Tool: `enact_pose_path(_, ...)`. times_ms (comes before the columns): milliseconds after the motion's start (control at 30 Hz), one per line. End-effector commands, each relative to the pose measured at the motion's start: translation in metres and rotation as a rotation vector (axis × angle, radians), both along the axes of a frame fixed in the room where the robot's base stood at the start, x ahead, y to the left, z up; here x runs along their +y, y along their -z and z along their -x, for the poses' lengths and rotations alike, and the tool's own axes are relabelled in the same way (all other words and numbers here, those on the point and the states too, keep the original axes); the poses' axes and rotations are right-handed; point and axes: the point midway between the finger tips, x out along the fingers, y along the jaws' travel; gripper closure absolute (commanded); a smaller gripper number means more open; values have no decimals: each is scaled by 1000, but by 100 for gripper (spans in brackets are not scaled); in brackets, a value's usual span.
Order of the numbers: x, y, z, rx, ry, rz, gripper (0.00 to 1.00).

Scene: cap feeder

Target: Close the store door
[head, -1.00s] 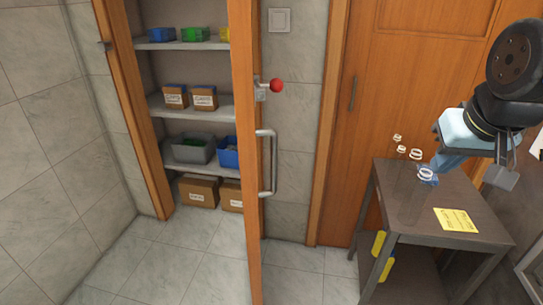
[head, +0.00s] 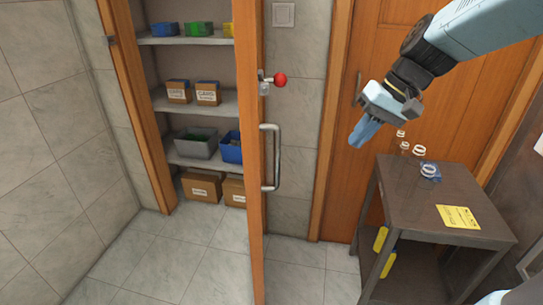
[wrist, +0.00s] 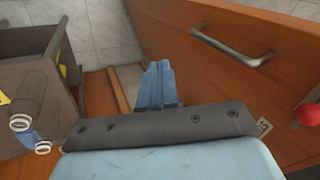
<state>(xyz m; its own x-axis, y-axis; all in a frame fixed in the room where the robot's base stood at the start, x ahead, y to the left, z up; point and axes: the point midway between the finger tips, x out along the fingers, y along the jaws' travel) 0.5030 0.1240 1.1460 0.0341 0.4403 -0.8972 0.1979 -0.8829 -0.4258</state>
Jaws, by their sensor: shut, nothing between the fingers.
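The store door (head: 250,200) stands open in the head view, seen nearly edge-on as a tall orange-brown wooden panel. It carries a grey bar handle (head: 276,160) and a red knob (head: 280,79) above it. In the wrist view the door's face (wrist: 180,30) slants across the upper right, with the handle (wrist: 232,47) and part of the red knob (wrist: 309,114). My gripper (head: 360,138) is shut and empty, to the right of the handle and apart from it. Its blue fingers (wrist: 158,88) point toward the floor beside the door in the wrist view.
The store's shelves (head: 200,101) hold boxes and bins behind the doorway. A dark cart (head: 440,205) with several clear ring-topped pieces and a yellow label stands at right. Another wooden door (head: 385,60) is behind my arm. Floor (head: 180,265) in front of the store is clear.

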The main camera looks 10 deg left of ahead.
Motion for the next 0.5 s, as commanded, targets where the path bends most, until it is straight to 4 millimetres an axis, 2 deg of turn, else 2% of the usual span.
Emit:
enact_pose_path(100, 25, 11, -24, 67, -42, -84, 100)
enact_pose_path(300, 63, 28, -58, 146, -97, -223, 100)
enact_pose_path(500, 87, 40, -80, 186, -123, -316, 100)
